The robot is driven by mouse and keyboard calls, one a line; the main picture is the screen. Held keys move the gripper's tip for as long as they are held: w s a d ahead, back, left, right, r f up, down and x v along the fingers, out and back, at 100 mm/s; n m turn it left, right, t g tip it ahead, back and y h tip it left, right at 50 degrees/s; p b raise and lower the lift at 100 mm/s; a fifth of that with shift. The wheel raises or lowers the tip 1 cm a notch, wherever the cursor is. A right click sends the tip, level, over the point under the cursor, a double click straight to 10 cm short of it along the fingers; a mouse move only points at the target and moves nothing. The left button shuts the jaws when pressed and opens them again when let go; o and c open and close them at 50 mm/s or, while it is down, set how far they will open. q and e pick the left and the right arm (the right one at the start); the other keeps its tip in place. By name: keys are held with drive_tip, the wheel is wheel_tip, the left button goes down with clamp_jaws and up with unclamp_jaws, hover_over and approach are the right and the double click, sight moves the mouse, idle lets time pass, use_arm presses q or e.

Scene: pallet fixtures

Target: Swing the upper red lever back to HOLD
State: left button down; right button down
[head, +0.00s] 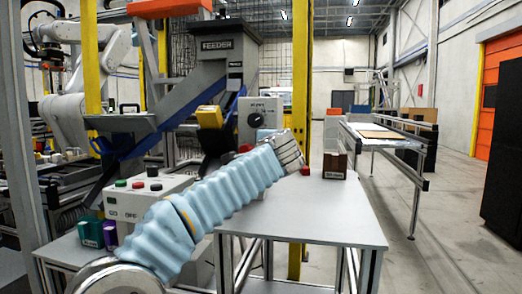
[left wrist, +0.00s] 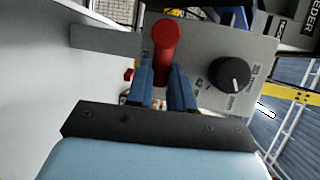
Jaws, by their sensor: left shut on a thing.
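The red lever (left wrist: 165,36), with a rounded end, shows in the left wrist view against a grey panel (left wrist: 205,50). My left gripper (left wrist: 166,70) has its two blue fingers on either side of the lever's lower part and is shut on it. In the head view my left arm, in a light blue sleeve, reaches from the lower left to the panel, and its hand hides most of the lever area. A small red part (left wrist: 128,75) shows left of the fingers. No HOLD mark is readable. My right gripper is not in view.
A black knob (left wrist: 230,73) sits on the panel right of the lever; it also shows in the head view (head: 256,120). A button box (head: 140,198) stands at the left. A small brown box (head: 335,165) stands on the grey table (head: 330,215), whose front is clear.

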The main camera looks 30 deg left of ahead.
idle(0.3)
use_arm(q)
drive_tip(key=c, duration=1)
unclamp_jaws()
drive_tip(key=shift+s, duration=0.1)
drive_tip(key=b+v, duration=0.2)
drive_tip(key=v, duration=1.1)
drive_tip(key=shift+s+d, duration=0.2)
drive_tip(key=shift+s, duration=0.05)
